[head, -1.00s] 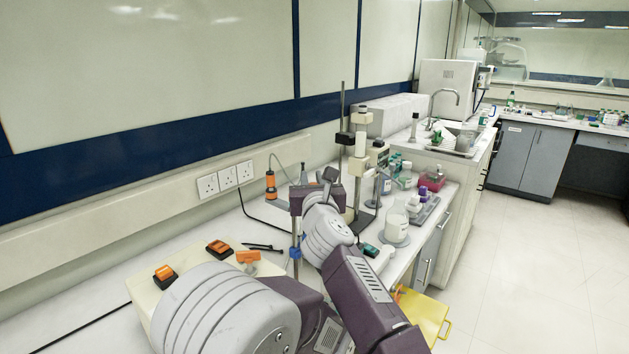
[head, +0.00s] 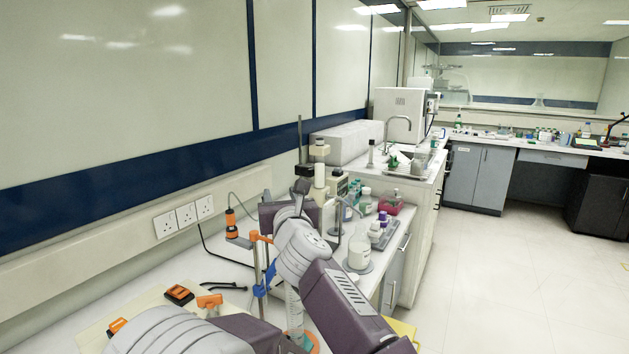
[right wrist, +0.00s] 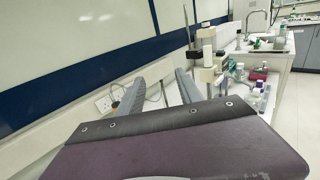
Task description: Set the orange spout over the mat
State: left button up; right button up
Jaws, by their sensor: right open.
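An orange piece (head: 209,301) lies on the cream board at the lower left of the head view. Another small orange part (head: 259,238) is on the slim stand with a blue clamp (head: 265,280); I cannot tell which is the spout. A round teal and orange disc (head: 311,341) under a clear cylinder (head: 294,306) is partly hidden by my right arm; I cannot tell if it is the mat. My right gripper (head: 301,188) is open near the stand, and its two grey fingers show in the right wrist view (right wrist: 172,72), with nothing seen between them. My left gripper is not in view.
An orange-black block (head: 179,294) sits on the board (head: 150,307). An orange tool (head: 231,224) with a cable stands near the wall sockets (head: 186,215). A white bottle (head: 359,250), several small bottles and a tall stand crowd the bench to the right. The floor beyond is clear.

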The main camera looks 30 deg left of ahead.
jog(key=w+d+r+p, duration=0.1)
jog(key=d+r, duration=0.4)
jog(key=d, duration=0.3)
jog(key=shift+d, duration=0.4)
jog(key=shift+r, duration=0.1)
